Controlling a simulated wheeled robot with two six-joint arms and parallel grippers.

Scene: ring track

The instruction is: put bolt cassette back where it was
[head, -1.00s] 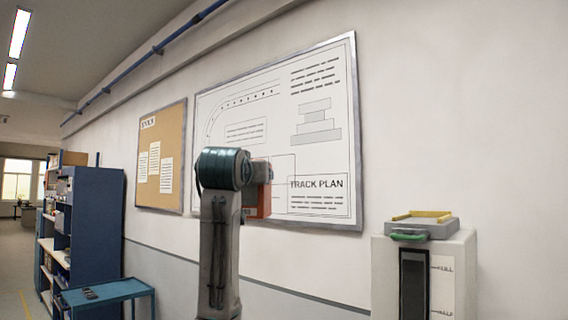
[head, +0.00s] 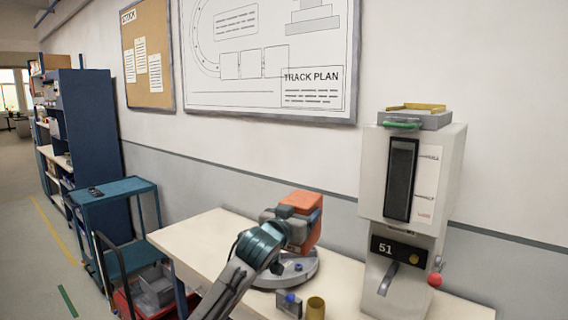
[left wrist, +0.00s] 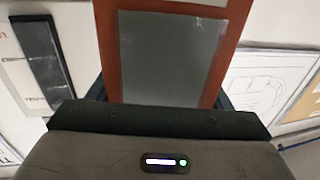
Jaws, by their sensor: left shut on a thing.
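The bolt cassette, an orange-red box (head: 304,208), is held up in front of the wall, above the workbench. My left gripper (head: 288,222) is shut on it. In the left wrist view the cassette's red frame and grey panel (left wrist: 170,58) fill the space ahead of the gripper (left wrist: 160,100). The fingertips are mostly hidden there. My right gripper is in neither view.
A pale workbench (head: 205,236) carries a round grey base (head: 302,273), a brass cup (head: 316,308) and a small block with a blue knob (head: 289,301). A white dispenser marked 51 (head: 375,170) stands right, a tray on top (head: 418,120). A blue cart (head: 125,187) stands left.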

